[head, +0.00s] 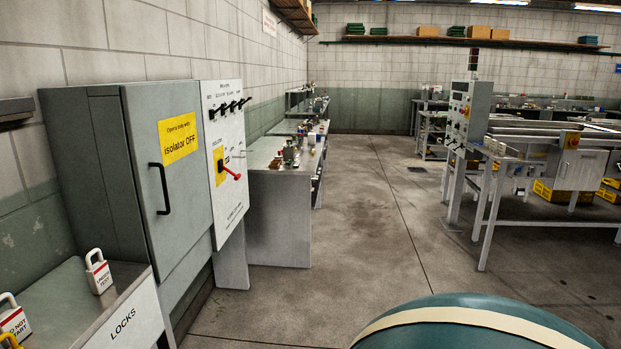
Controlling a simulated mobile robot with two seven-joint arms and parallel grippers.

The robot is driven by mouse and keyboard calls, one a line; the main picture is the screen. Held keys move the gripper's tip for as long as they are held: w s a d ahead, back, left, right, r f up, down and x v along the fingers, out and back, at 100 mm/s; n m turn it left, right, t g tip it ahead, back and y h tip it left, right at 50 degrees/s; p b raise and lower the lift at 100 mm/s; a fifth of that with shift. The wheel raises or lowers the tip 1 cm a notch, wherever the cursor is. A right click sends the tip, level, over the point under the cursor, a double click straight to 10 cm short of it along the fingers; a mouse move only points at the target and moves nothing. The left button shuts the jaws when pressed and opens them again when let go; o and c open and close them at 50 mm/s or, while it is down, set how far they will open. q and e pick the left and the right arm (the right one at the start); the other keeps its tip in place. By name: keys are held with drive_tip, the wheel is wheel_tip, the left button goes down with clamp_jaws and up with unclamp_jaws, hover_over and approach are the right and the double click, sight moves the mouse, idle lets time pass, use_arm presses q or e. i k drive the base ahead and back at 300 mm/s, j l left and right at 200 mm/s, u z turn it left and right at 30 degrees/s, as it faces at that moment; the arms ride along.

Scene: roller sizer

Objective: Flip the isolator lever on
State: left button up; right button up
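The lever slants down to the right. The cabinet door is shut and has a black handle and a yellow label (178,138) reading "isolator OFF". Neither gripper is in view.
Several black switches (230,106) sit above the lever. A shelf labelled LOCKS (125,318) at lower left holds padlocks (98,271). A bench (275,207) with small items stands beyond the panel. The middle floor is clear; a machine (545,150) stands at right.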

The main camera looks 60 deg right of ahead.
sight(230, 172)
drive_tip(key=z, duration=1.45)
drive_tip(key=i+l+z, duration=0.25)
drive_tip(key=i, duration=1.05)
drive_tip(key=i+z, duration=0.3)
drive_tip(key=i, duration=1)
